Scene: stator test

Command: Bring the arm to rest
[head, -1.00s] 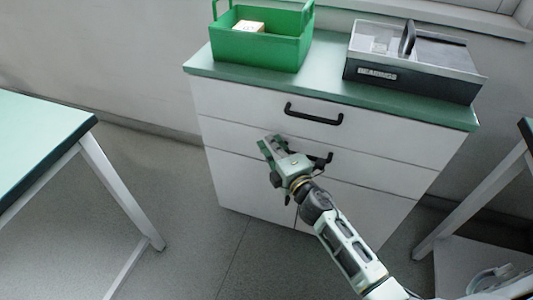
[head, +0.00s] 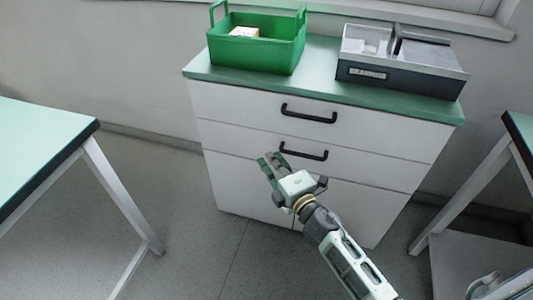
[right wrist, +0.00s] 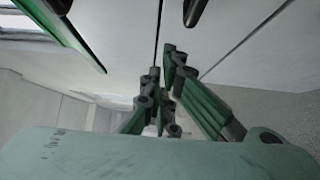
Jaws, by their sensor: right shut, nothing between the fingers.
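My right gripper (head: 268,163) is in the middle of the head view, in front of the white cabinet (head: 230,115). It is shut and empty. Its fingers also show in the right wrist view (right wrist: 165,78), close together. The middle drawer's black handle (head: 303,151) is just above and to the right of the gripper in the head view, and the gripper does not hold it. My left gripper is not in view.
A green bin (head: 254,55) with a pale box inside and a grey toolbox-like case (head: 403,78) stand on the cabinet top (head: 320,85). A table (head: 35,140) is at the left, another (head: 522,130) at the right edge.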

